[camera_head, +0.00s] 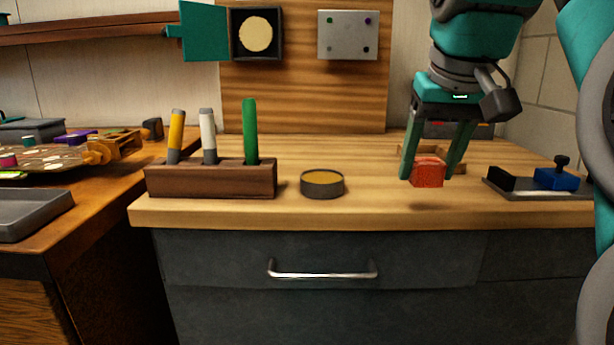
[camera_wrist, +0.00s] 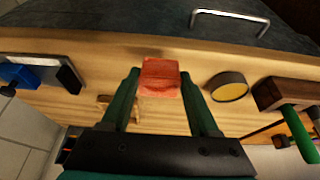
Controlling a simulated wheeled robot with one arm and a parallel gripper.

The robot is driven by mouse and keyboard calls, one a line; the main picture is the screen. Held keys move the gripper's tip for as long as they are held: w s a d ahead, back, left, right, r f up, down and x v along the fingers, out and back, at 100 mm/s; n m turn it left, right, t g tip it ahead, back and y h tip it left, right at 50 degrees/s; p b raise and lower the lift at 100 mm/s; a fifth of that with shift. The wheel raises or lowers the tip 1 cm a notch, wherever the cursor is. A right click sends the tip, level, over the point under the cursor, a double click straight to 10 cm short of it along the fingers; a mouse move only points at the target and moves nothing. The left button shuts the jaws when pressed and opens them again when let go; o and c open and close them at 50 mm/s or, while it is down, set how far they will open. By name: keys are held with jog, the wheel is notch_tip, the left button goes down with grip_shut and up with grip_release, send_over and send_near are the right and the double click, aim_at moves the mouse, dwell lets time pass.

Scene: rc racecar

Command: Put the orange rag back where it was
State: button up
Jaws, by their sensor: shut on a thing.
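The orange rag (camera_head: 428,173) looks like a small red-orange block. My gripper (camera_head: 427,176) is shut on it, with one green finger on each side. The rag appears to hang a little above the wooden counter, with a faint shadow beneath. In the wrist view the rag (camera_wrist: 160,77) sits between the fingertips of my gripper (camera_wrist: 160,82). A low wooden frame (camera_head: 459,165) lies on the counter behind the rag, partly hidden by the rag and fingers.
A round tin (camera_head: 322,188) and a wooden block holding markers (camera_head: 212,180) stand to the left. A dark tray with a blue piece (camera_head: 556,180) lies to the right. Counter between tin and gripper is clear. A drawer handle (camera_head: 322,275) projects below the front edge.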

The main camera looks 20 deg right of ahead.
send_over(390, 191)
jog(key=s, duration=0.1)
jog(key=shift+s+a+f, duration=0.15)
jog(key=shift+a+f, duration=0.05)
jog(key=shift+f, duration=1.9)
jog(key=shift+f+b, duration=0.1)
jog(key=shift+b, duration=0.2)
jog(key=o, duration=1.2)
jog(key=p+v, duration=0.2)
jog(key=v, duration=0.4)
jog(key=shift+r+p, duration=0.3)
jog(key=shift+r, duration=0.05)
jog(key=shift+s+a+r+p, duration=0.1)
jog(key=shift+s+r+p, duration=0.25)
jog(key=shift+r+p, duration=0.15)
jog(key=shift+f, duration=0.1)
